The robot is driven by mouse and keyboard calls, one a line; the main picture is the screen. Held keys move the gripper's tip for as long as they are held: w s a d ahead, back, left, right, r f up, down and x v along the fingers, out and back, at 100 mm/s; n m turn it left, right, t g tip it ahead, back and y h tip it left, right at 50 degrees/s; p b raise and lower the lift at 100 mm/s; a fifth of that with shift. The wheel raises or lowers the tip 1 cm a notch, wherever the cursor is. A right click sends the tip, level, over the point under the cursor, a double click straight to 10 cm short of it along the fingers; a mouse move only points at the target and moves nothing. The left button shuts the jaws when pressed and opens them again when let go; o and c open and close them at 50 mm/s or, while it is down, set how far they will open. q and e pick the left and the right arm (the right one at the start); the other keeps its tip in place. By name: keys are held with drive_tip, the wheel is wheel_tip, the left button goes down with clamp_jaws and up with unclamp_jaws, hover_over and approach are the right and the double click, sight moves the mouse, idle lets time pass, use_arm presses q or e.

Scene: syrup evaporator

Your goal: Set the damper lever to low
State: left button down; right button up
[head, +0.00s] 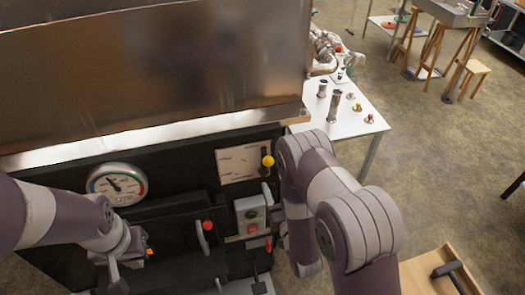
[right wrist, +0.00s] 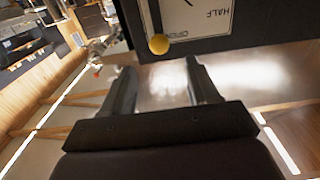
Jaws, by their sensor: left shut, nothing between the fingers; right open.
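The damper lever has a yellow ball knob (head: 267,161) beside a pale marked plate (head: 238,164) on the dark evaporator front. In the right wrist view the yellow knob (right wrist: 159,44) is close to the word OPEN, with HALF also readable on the plate (right wrist: 200,17). My right gripper (right wrist: 162,82) is open and empty. The knob appears beyond the fingertips, between them in the picture; I see no contact. My left gripper (head: 126,264) is shut and empty, low in front of the dark front, below the gauge.
A round gauge (head: 117,185) is left of the plate. A red-knobbed handle (head: 208,226) and a grey switch box (head: 250,216) are below it. A large metal pan (head: 150,75) is above. A white table (head: 340,120) with small items stands behind right. A wooden tray (head: 440,270) is at lower right.

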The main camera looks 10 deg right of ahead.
sight(268, 158)
drive_tip(key=w+p, duration=0.2)
drive_tip(key=w, duration=0.3)
drive_tip(key=w+p, duration=0.2)
drive_tip(key=w, duration=0.4)
drive_tip(key=shift+a+r, duration=0.15)
drive_tip(key=shift+r, duration=0.05)
drive_tip(key=shift+w, duration=0.45)
clamp_jaws()
